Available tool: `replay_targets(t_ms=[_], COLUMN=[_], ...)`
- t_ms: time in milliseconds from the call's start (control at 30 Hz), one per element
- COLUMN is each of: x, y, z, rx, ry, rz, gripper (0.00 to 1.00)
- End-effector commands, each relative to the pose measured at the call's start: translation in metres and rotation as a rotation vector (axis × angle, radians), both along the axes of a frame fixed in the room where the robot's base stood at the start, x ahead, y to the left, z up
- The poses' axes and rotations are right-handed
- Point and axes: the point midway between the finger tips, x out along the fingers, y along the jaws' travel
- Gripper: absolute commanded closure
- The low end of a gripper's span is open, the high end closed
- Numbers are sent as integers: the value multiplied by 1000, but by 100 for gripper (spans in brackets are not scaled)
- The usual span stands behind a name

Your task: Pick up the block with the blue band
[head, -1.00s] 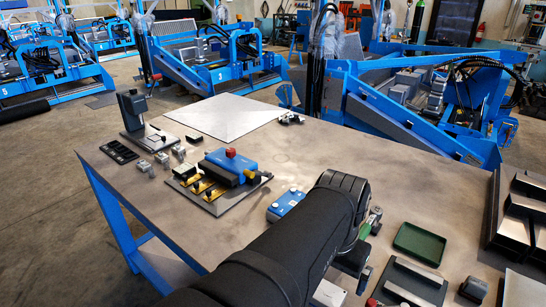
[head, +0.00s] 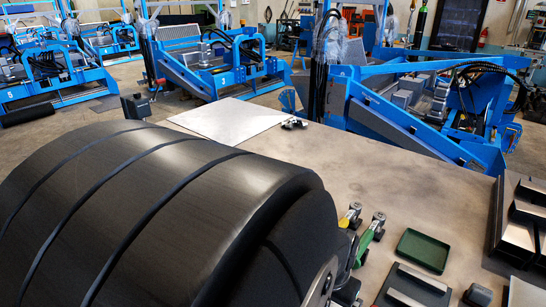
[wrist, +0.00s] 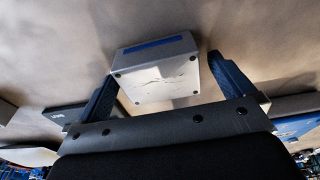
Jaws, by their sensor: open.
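The block with the blue band (wrist: 158,72) is a pale grey-white box, seen in the upper middle of the wrist view. Its blue band (wrist: 153,47) lies across its far face. My gripper (wrist: 163,68) is open, with one dark blue finger to the left of the block and one to the right. In the head view my arm covers the block and the gripper.
In the head view a green tray (head: 422,250) lies to the right of my arm, with a green-handled tool (head: 370,238) beside it. Dark metal bins (head: 520,225) stand at the right edge. A pale sheet (head: 230,118) lies at the back; the table's middle back is clear.

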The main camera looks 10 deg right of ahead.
Motion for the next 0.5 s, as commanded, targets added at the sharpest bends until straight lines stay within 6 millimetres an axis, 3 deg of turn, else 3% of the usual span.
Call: replay_targets(t_ms=[300, 500], x=[0, 0], y=[0, 0], z=[-4, -4], rx=[-1, -1], ry=[-1, -1], rz=[0, -1], gripper=[2, 41])
